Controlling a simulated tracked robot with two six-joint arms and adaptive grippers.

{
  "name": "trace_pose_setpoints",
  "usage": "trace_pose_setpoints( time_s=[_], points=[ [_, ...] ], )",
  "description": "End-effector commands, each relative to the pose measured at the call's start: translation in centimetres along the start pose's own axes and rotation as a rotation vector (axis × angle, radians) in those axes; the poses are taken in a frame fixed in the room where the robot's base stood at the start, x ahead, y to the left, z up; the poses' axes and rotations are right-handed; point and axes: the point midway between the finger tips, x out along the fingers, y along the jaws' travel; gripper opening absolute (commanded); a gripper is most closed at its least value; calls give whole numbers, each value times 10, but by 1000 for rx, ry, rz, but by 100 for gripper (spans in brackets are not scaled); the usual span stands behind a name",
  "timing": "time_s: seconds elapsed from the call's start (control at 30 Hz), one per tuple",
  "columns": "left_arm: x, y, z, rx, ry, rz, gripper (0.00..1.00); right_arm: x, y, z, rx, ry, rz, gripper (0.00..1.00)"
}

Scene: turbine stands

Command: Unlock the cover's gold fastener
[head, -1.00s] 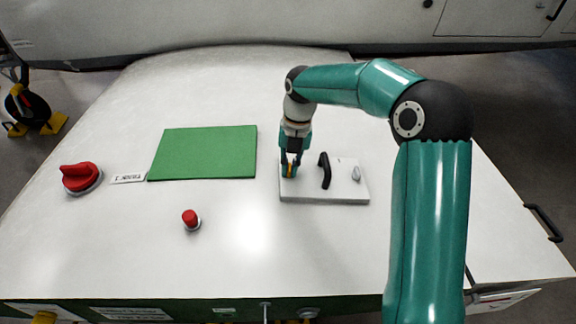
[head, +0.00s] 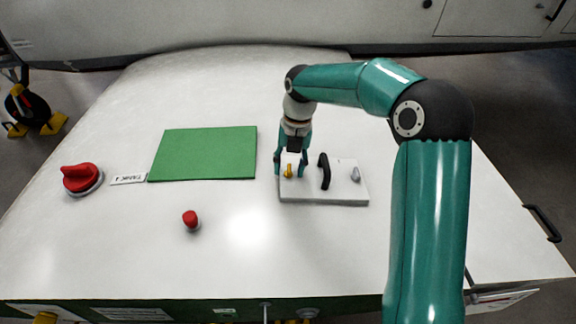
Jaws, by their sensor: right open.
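The cover (head: 325,194) is a white plate with a black handle (head: 324,171) in its middle. The gold fastener (head: 288,171) stands at the cover's left end, and a grey fastener (head: 356,174) stands at its right end. My right gripper (head: 289,172) points down over the gold fastener. Its fingers are spread, one on each side of the fastener, with visible gaps. My left gripper is not in view.
A green mat (head: 204,153) lies left of the cover. A red knob (head: 191,219) stands in front of the mat, and a large red rotary switch (head: 81,178) sits at the far left beside a label (head: 128,179). The white surface between them is clear.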

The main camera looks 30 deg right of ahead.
Motion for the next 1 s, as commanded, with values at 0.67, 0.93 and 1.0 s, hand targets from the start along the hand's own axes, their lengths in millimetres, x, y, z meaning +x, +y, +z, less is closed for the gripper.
trace_pose_setpoints(
  time_s=[0.67, 0.93, 1.0],
  points=[
    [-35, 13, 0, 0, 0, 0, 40, -45, 0, 0, 1, 0, 1, 47],
    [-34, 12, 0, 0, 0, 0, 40, -45, 0, 0, 1, 0, 0, 47],
    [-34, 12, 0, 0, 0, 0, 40, -45, 0, 0, 1, 0, 1, 47]
  ],
)
